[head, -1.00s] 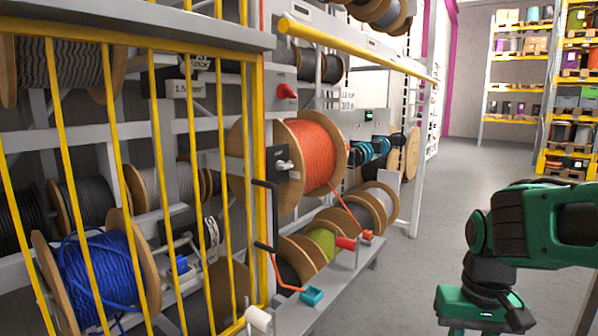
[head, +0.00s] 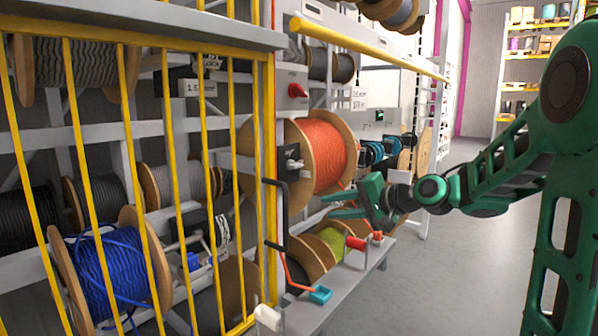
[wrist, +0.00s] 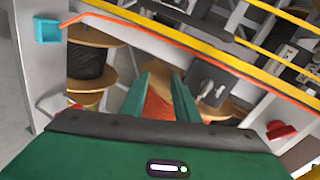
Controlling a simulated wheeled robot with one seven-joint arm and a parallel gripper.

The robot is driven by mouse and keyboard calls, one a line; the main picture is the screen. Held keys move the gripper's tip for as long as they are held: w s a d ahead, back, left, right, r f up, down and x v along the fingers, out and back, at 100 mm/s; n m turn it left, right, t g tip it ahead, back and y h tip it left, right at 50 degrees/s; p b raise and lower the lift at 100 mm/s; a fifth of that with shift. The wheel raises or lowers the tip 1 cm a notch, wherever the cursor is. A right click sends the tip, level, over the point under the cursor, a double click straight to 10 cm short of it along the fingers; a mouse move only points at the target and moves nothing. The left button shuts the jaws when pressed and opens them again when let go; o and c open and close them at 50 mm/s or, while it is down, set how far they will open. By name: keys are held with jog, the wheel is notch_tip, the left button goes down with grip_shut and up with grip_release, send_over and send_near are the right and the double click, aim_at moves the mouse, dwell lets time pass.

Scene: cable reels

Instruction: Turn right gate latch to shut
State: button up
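The yellow barred gate (head: 205,180) stands at the left, upright. A small grey turning handle (head: 292,158) on a dark plate sits just right of its edge post; it also shows in the wrist view (wrist: 208,88). I take it for the right gate latch, and cannot tell whether it is turned to shut. A red rotary knob (head: 298,90) is on a plate above it. My gripper (head: 328,205) is open and empty, in front of the orange reel, below and right of the grey handle and apart from it. Its two fingers show spread in the wrist view (wrist: 160,85).
The orange cable reel (head: 322,152) is behind my gripper. A yellow rail (head: 370,48) runs overhead. The aisle floor at right is clear.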

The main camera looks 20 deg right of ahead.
aim_at(299, 167)
notch_tip(299, 167, up, 8)
jog(key=w+m+t+y, duration=0.2)
jog(key=w+t+y, duration=0.1)
jog(key=x, duration=1)
